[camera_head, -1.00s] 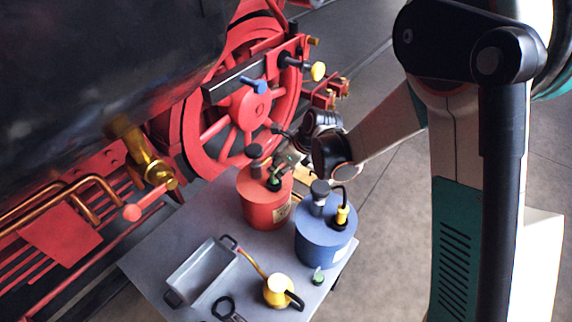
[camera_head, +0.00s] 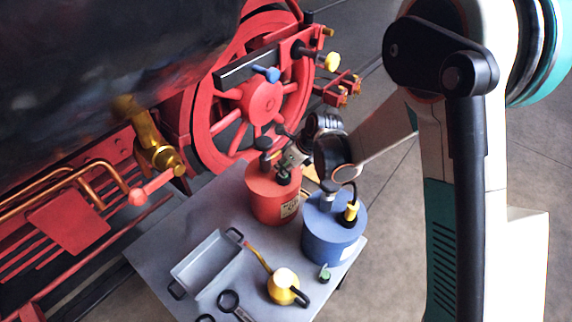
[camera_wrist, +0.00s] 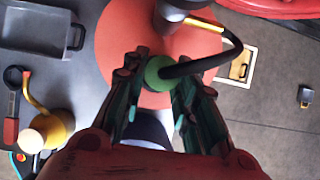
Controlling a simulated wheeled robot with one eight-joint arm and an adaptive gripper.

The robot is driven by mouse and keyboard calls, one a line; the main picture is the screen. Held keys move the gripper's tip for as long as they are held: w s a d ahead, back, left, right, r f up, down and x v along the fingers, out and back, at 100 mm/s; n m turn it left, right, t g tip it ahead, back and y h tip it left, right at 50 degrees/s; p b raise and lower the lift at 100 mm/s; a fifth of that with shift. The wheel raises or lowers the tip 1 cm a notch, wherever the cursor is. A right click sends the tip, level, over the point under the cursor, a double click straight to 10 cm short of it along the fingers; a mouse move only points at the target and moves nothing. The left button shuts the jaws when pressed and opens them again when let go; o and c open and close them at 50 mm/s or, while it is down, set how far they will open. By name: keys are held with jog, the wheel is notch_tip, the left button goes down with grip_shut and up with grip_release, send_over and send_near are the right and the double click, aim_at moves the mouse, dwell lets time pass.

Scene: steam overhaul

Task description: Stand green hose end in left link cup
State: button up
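The green hose end (camera_wrist: 157,75) sits at the top of the red can (camera_wrist: 118,30), with its black hose curving to the right in the wrist view. In the head view the green hose end (camera_head: 283,178) shows small on top of the red can (camera_head: 275,203). My gripper (camera_wrist: 160,85) is open, with one finger on each side of the green hose end. I cannot tell whether the fingers touch it. In the head view my gripper (camera_head: 291,163) is just above the can top. I cannot pick out the left link cup.
A blue can (camera_head: 333,240) with a yellow hose end (camera_head: 351,212) stands beside the red can. A grey tray (camera_head: 205,262), a yellow oil can (camera_head: 281,288) and a wrench (camera_head: 231,303) share the cart (camera_head: 152,252). The red locomotive wheel (camera_head: 262,100) and rods are behind.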

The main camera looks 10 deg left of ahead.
grip_shut()
jog(key=shift+r, duration=0.1)
jog(key=shift+r+p, duration=1.65)
jog(key=shift+r, duration=1)
jog(key=shift+d, duration=0.1)
